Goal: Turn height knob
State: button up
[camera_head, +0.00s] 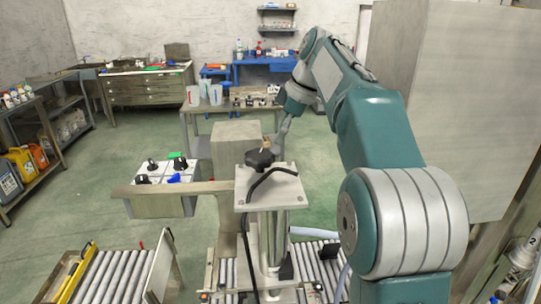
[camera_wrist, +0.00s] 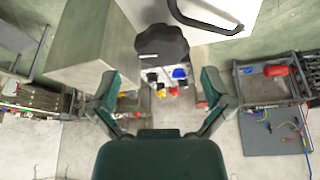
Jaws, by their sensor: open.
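The black lobed knob (camera_head: 260,158) sits on top of the machine's column, above a pale metal plate (camera_head: 283,186). In the wrist view the black knob (camera_wrist: 161,42) is ahead of my gripper (camera_wrist: 160,95), roughly centred between the two fingers but beyond their tips. My gripper is open with nothing between its fingers. In the head view my gripper (camera_head: 279,140) is just above and behind the knob, small and partly unclear. I see no clear contact between them.
A bent black handle (camera_head: 272,183) lies close beside the knob. A control box (camera_head: 160,203) with small black knobs and green and blue switches is to the left. A grey block (camera_head: 237,145) stands behind the knob. Roller conveyors (camera_head: 115,277) are below.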

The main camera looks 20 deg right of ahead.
aim_at(271, 155)
jog(key=x, duration=0.6)
jog(key=shift+a+f, duration=0.15)
jog(key=shift+f, duration=0.1)
jog(key=c, duration=0.8)
